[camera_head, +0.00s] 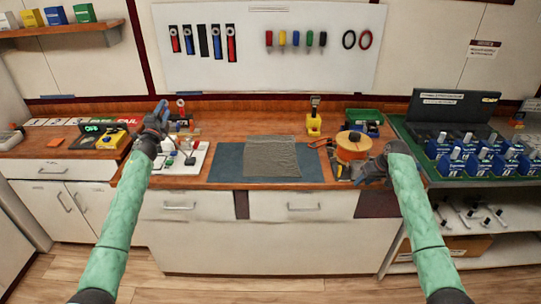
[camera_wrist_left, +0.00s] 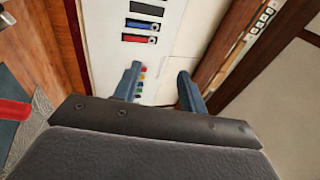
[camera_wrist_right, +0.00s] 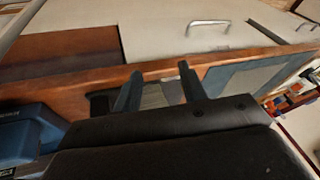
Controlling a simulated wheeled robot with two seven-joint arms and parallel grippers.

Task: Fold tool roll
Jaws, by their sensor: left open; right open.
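The tool roll (camera_head: 272,158) looks like a grey cloth lying spread on a dark blue mat (camera_head: 230,165) in the middle of the bench. My left gripper (camera_head: 162,112) is open and empty, raised at the left of the mat, apart from the cloth; its two fingers (camera_wrist_left: 157,82) stand apart in the left wrist view. My right gripper (camera_head: 362,172) is open at the right of the mat, apart from the cloth; its spread fingers (camera_wrist_right: 160,82) show in the right wrist view. The mat's blue surface (camera_wrist_right: 240,76) shows there too.
An orange spool (camera_head: 353,147) stands close to my right gripper. A yellow tool (camera_head: 314,122) stands behind the mat. A white board with small parts (camera_head: 183,160) lies left of it. Bench in front of the mat is narrow.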

